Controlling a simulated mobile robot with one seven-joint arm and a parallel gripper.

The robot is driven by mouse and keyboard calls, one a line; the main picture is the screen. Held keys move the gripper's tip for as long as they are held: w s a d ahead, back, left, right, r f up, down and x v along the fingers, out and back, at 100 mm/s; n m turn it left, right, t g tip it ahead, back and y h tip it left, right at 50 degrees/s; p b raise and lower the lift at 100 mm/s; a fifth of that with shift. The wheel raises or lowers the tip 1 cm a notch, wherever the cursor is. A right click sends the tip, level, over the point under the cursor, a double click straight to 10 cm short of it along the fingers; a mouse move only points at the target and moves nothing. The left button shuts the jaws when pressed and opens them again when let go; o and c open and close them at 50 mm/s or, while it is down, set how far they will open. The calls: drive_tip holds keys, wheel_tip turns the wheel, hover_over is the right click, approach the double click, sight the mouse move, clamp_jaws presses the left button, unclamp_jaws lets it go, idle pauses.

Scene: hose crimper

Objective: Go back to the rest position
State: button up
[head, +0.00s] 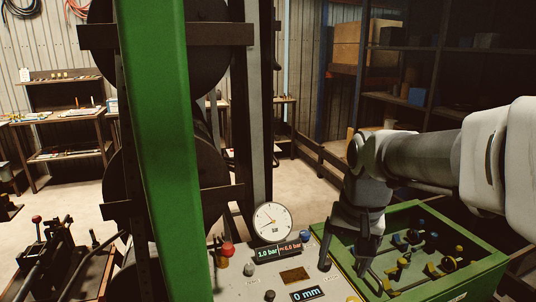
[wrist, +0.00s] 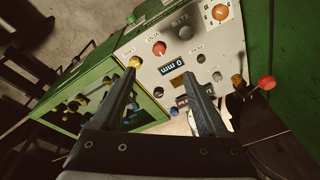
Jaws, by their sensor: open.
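My gripper (head: 344,268) points down over the right side of the white control panel (head: 262,286), beside the green bin. In the wrist view its two fingers (wrist: 157,75) are spread wide with nothing between them. The panel (wrist: 205,52) lies beyond the fingertips there, with a red button (wrist: 159,48), an orange-red button (wrist: 221,12), a dark knob and a "0 mm" display (wrist: 171,65). Whether a fingertip touches the panel cannot be told.
The green bin (head: 478,277) at right holds several yellow, blue and dark parts. A green upright (head: 168,150) blocks the left-centre view. A pressure gauge (head: 272,222) and a red-knobbed lever (head: 227,249) stand by the panel. Shelves (head: 450,62) fill the back right.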

drive_tip(key=s+r+n+t, duration=0.1)
drive_tip(key=s+n+t, duration=0.2)
drive_tip(key=s, duration=0.9)
drive_tip(key=shift+s+n+t, duration=0.3)
drive_tip(key=shift+s, duration=0.1)
